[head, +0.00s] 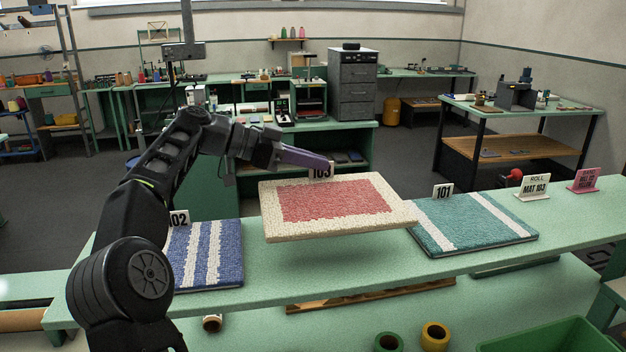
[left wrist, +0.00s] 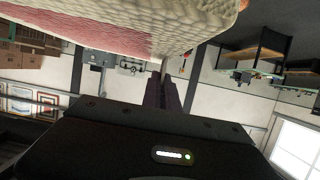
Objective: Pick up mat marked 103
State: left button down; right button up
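The mat marked 103 (head: 340,200) has a cream border and a red middle. In the head view it hangs level a little above the green bench (head: 350,262), with a shadow under it. Its tag (head: 320,171) stands at the back edge, partly covered by my left gripper (head: 326,166). The purple fingers of this gripper are shut on that back edge. In the left wrist view the mat (left wrist: 130,22) fills the top, and the fingers (left wrist: 165,82) are close together at its edge. My right gripper is not in view.
A blue and white striped mat tagged 02 in the visible part (head: 205,258) lies at left. A teal striped mat tagged 101 (head: 475,222) lies at right. A "ROLL MAT 103" sign (head: 532,187) and a pink sign (head: 584,180) stand farther right. A green bin (head: 555,338) is below.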

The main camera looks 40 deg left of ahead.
pick_arm(q)
jog(key=shift+a+r, duration=0.15)
jog(key=shift+r, duration=0.75)
